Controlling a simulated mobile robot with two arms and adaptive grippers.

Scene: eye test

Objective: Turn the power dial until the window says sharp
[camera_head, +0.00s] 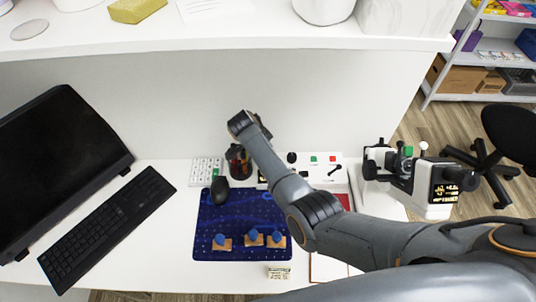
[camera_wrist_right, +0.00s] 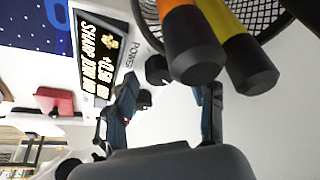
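The window (camera_wrist_right: 98,58) is a black display with yellow text in the right wrist view. The word SHARP reads on one line and a plus figure on the other; the rest is unclear. POWER is printed beside it, and a black knob (camera_wrist_right: 157,68) sits by that label. My right gripper (camera_wrist_right: 170,92) is open, its two dark fingers apart and empty, with the knob appearing just beyond and between the tips. I cannot tell if it touches. In the head view my right arm hides the gripper and most of that window. My left gripper is out of view.
A mesh cup (camera_wrist_right: 258,72) with orange and yellow handles stands very close to the gripper. A white panel (camera_head: 322,176) has green and red buttons. A device (camera_head: 440,211) with another lit display stands at right. A navy mat (camera_head: 218,246) lies in front; monitor and keyboard (camera_head: 108,228) are left.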

